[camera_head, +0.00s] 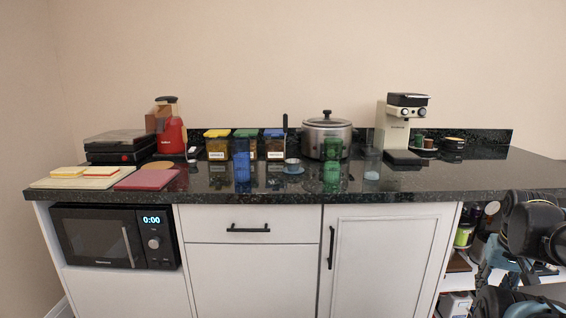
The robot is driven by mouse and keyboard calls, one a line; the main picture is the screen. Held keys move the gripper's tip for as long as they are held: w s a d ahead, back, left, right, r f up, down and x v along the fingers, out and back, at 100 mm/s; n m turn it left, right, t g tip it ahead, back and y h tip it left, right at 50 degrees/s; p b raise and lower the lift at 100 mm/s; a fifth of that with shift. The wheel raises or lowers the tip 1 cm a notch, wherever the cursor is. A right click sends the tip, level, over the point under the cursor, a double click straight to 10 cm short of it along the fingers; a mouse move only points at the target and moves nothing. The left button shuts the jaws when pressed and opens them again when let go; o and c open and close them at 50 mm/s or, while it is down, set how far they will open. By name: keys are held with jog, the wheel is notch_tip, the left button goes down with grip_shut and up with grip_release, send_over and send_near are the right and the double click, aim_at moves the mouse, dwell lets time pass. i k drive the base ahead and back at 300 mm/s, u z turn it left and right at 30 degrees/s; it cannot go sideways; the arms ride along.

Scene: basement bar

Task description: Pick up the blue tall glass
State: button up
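The blue tall glass (241,169) stands upright on the dark stone counter (300,187), left of the middle and near the front edge. It stands in front of the lidded jars and partly covers them. A green tall glass (332,172) and a clear glass (372,165) stand farther right on the counter. Dark parts of my arm show at the lower right edge, well apart from the blue glass. I cannot make out my gripper's fingers in this view.
A small cup on a blue saucer (293,168) stands right of the blue glass. Behind are lidded jars (217,146), a slow cooker (326,132) and a coffee machine (399,125). Cutting boards (147,180) lie left. Cabinets (250,265) and a microwave (100,238) are below.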

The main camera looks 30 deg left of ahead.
aim_at(241, 146)
jog(key=z, duration=1.6)
jog(key=k, duration=2.8)
jog(key=u, duration=1.3)
jog(key=i, duration=0.45)
jog(key=u, duration=0.15)
